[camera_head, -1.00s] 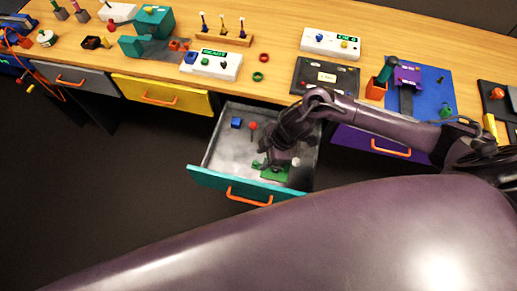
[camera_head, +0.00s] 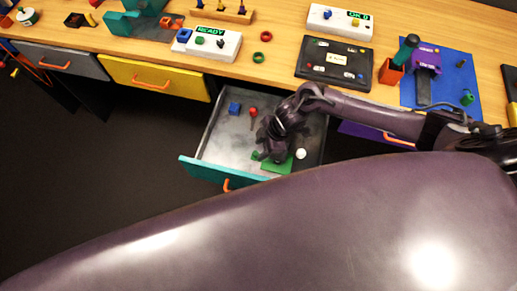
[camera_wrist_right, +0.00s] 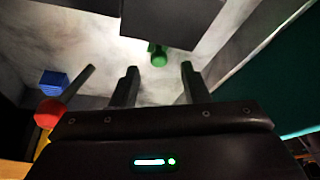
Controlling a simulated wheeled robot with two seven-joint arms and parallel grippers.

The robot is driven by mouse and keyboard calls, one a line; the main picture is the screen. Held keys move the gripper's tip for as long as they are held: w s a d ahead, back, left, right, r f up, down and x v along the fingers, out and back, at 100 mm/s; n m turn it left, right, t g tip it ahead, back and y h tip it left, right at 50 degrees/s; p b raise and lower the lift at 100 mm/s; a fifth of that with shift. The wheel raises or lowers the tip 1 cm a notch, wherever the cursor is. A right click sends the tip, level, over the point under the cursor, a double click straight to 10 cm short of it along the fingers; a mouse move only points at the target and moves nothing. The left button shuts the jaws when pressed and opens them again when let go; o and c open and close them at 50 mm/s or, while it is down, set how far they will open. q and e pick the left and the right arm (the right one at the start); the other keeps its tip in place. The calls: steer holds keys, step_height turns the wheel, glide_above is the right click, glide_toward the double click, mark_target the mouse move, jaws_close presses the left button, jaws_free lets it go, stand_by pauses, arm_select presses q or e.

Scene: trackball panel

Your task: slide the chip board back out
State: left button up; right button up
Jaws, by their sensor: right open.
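A green board (camera_head: 280,168), which I take for the chip board, lies in the open teal-fronted drawer (camera_head: 205,168), near its front. A small green piece (camera_head: 255,156) shows at its left. My right gripper (camera_head: 268,157) is low in the drawer, over the board's left part and partly hiding it. In the right wrist view its two fingers (camera_wrist_right: 158,82) are apart with nothing between them. A green knob (camera_wrist_right: 159,55) shows ahead of the gap, beside a dark flat shape that I cannot identify. My left gripper is not in view.
A blue block (camera_head: 235,108), a red-topped piece (camera_head: 253,112) and a white round piece (camera_head: 301,154) are also in the drawer. A black panel (camera_head: 333,64) and a white READY box (camera_head: 209,42) stand on the table above. My own arm covers the lower picture.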

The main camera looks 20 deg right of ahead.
steer(key=shift+x, duration=1.45)
steer(key=shift+w, duration=0.1)
jaws_close()
